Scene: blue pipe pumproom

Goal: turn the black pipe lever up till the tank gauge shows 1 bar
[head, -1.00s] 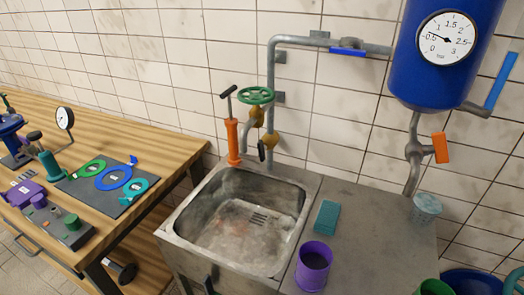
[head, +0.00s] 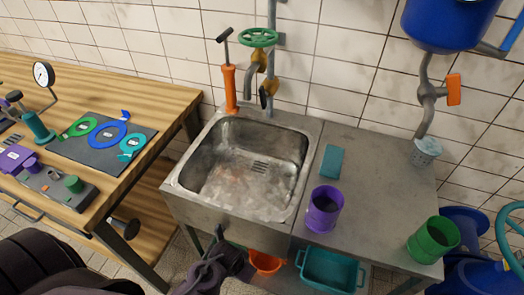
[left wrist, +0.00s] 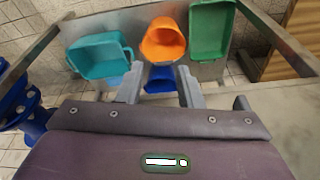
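The black pipe lever (head: 263,97) hangs down at the lower yellow valve on the wall pipe, behind the sink. The blue tank (head: 450,22) is at the upper right, cut by the frame top. Its gauge is out of view now. My left gripper (head: 212,258) is low in front of the sink, well apart from the lever. In the left wrist view its two fingers (left wrist: 160,88) are spread with nothing held, facing bins under the sink. My right gripper is not in view.
The metal sink (head: 184,170) adjoins a counter with a purple cup (head: 325,209), teal sponge (head: 332,161) and green cup (head: 433,240). A green handwheel (head: 258,37) and orange pump (head: 230,88) stand near the lever. A workbench (head: 165,105) is at left.

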